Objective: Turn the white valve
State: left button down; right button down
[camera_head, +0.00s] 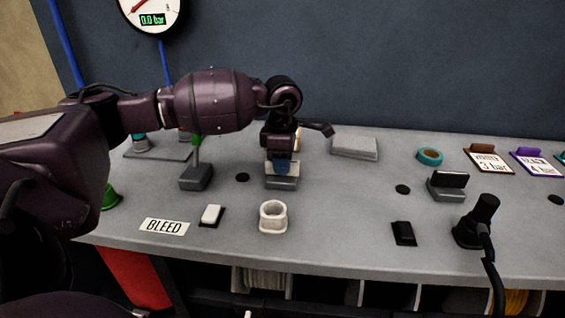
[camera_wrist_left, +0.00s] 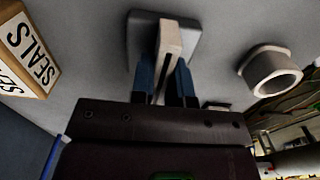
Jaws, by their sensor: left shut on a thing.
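The white valve (camera_wrist_left: 172,40) shows in the left wrist view as a flat pale handle standing on a grey base (camera_wrist_left: 141,32). My left gripper (camera_wrist_left: 163,88) is shut on this handle, with one blue fingertip on each side of it. In the head view my left gripper (camera_head: 281,166) points down over the grey base (camera_head: 283,183), and it hides most of the handle there. My right gripper is in neither view.
A white ring-shaped holder (camera_head: 273,216) stands just in front. A black corded object (camera_head: 480,224) stands at right. The gauge (camera_head: 152,8) reads 0.0 bar.

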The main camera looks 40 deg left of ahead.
pick_arm(q)
jog(key=c, duration=1.1)
grip_release()
jog(key=shift+r, duration=0.55)
notch_tip(320, 180, up, 8)
jog(key=shift+r+p, duration=0.15)
jog(key=shift+p, duration=0.5)
jog(key=shift+r, duration=0.7)
